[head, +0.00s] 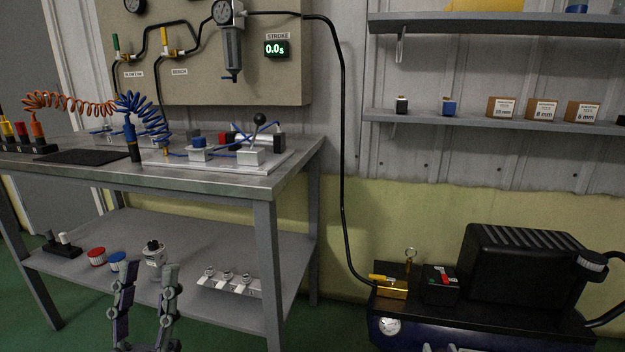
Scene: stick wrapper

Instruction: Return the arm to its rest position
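My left gripper (146,270) is in the lower left of the head view, with its two fingers pointing up and spread apart. It is open, and nothing shows between its fingers. It appears in front of the bench's lower shelf (190,250); I cannot tell its exact distance from it. My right gripper (448,347) shows only its fingertips at the bottom edge, in front of the compressor's blue tank. The tips are apart with nothing seen between them; the rest is cut off.
The metal workbench (190,183) carries a fixture plate (275,165) and coiled hoses. Its lower shelf holds a white bottle (154,255), red jar (96,257) and blue jar (118,261). A black compressor (520,265) stands at right. Wall shelves (480,122) hold small boxes.

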